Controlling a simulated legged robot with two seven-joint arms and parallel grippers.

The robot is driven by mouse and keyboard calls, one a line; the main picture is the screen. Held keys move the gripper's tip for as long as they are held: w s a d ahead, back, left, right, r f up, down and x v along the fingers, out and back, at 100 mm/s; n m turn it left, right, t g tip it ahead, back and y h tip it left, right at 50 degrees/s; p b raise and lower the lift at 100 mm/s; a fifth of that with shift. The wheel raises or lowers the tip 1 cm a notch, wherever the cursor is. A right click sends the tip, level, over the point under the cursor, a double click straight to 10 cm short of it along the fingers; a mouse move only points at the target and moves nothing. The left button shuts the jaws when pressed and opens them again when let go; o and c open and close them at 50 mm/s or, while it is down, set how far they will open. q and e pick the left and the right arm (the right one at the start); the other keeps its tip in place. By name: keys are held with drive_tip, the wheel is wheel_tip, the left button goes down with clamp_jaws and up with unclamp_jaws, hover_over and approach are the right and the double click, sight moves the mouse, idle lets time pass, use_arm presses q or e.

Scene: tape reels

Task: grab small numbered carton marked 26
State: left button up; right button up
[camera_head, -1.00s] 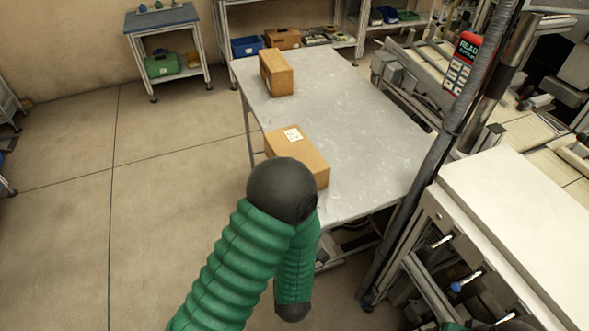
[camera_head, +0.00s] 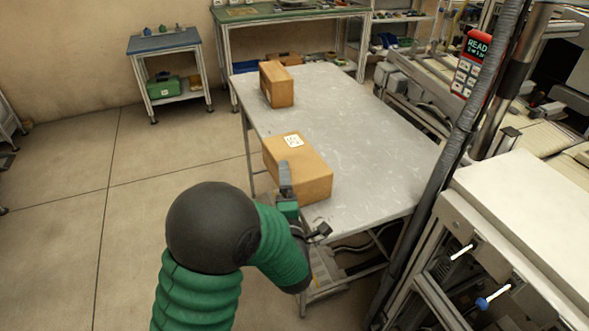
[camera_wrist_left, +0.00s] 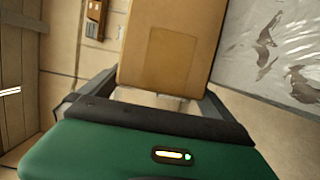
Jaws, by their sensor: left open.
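A brown carton (camera_head: 312,175) with a white label on top sits at the near left edge of the grey metal table (camera_head: 375,150). The label's number is too small to read. A second brown carton (camera_head: 277,84) stands farther back on the table; no number shows on it. My left gripper (camera_head: 303,198) is open at the near carton's front side, with one finger at its left. In the left wrist view, the carton (camera_wrist_left: 170,50) shows its plain brown face ahead of the open fingers (camera_wrist_left: 160,97). Whether they touch it is unclear. My right gripper is out of view.
A white-topped bench (camera_head: 530,220) and a dark vertical post stand right of the table. A small blue-topped stand (camera_head: 165,40) and shelving are at the back. The floor (camera_head: 70,210) left of the table is clear.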

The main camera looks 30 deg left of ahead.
use_arm(q)
drive_tip(key=shift+d+r, duration=0.15)
drive_tip(key=shift+d, duration=0.15)
drive_tip(key=shift+c, duration=0.4)
drive_tip(key=shift+s+a, duration=0.1)
drive_tip(key=shift+a, duration=0.2)
drive_tip(key=c, duration=1)
drive_tip(key=shift+d, duration=0.1)
drive_tip(key=c, duration=0.9)
